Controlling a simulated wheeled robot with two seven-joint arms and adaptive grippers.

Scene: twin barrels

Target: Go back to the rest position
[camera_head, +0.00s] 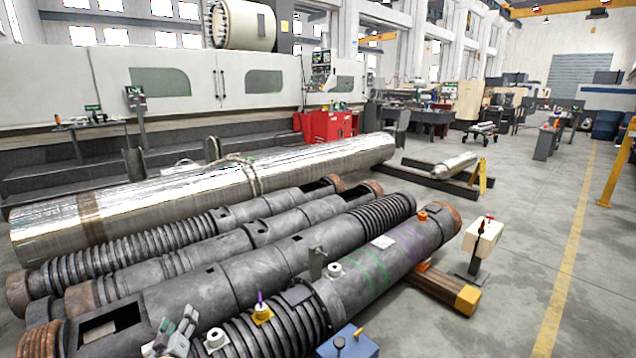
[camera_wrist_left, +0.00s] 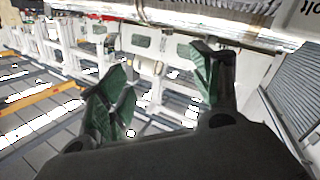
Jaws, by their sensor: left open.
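My left gripper (camera_head: 177,329) shows small at the bottom of the head view, in front of the dark ribbed barrels. Its green-padded fingers are apart and nothing shows between them. In the left wrist view, the same gripper (camera_wrist_left: 160,88) has its two dark fingers with green pads spread wide. The background there is tilted, and no object touches the fingers. My right gripper is in neither view.
Long dark barrels (camera_head: 215,292) fill the foreground. A small yellow-based part (camera_head: 262,314), a white ring part (camera_head: 335,269) and an orange part (camera_head: 423,216) sit on the nearest one. A blue box (camera_head: 352,343) stands at the bottom. Open floor (camera_head: 520,250) lies right.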

